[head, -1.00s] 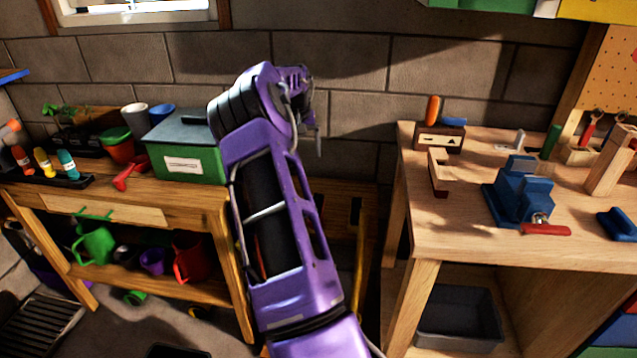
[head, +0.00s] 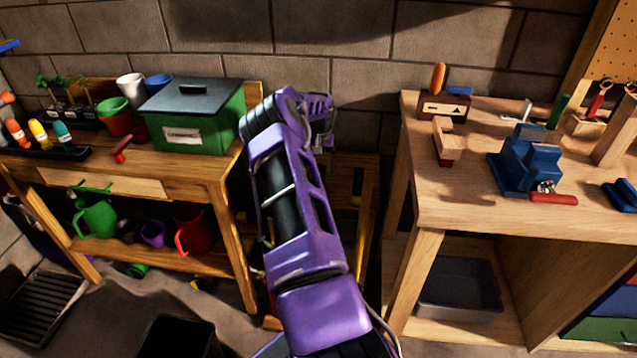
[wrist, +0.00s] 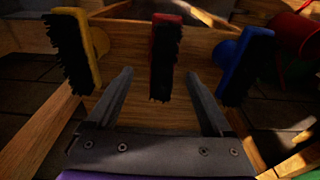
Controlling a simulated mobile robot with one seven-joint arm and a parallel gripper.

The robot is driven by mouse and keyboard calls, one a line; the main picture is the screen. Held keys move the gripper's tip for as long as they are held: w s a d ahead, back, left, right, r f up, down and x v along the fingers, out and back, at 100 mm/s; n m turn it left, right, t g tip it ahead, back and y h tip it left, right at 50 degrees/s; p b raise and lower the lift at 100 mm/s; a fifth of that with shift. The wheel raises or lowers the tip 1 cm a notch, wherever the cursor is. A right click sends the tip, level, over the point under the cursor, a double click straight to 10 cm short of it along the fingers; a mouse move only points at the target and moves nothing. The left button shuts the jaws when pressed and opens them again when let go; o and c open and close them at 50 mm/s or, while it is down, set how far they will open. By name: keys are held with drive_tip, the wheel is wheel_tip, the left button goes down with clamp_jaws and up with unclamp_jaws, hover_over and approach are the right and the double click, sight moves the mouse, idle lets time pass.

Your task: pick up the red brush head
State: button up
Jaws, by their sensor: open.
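The red brush head (wrist: 166,18) shows at the top middle of the wrist view, with black bristles hanging down its front. It stands upright between a yellow brush head (wrist: 92,38) on the left and a blue brush head (wrist: 246,66) on the right. My gripper (wrist: 160,73) is open and empty. Its two fingers point towards the red brush head, one to either side of it in the picture; I cannot tell how far off it is. In the head view my purple arm reaches into the gap between two benches, and the brush heads are hidden there.
Wooden slats (wrist: 125,38) lie behind the brush heads. A red cylinder (wrist: 290,32) is at the right. In the head view, a green box (head: 215,130) stands on the left bench and a blue vise (head: 522,165) on the right bench.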

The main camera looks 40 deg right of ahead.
drive_tip(key=f, duration=0.5)
drive_tip(key=shift+w+d+b, duration=0.1)
drive_tip(key=shift+w+b, duration=0.2)
drive_tip(key=shift+f+b, duration=0.25)
drive_tip(key=shift+b, duration=0.2)
idle(0.4)
drive_tip(key=c, duration=1.3)
drive_tip(key=shift+c, duration=0.2)
drive_tip(key=shift+r, duration=0.15)
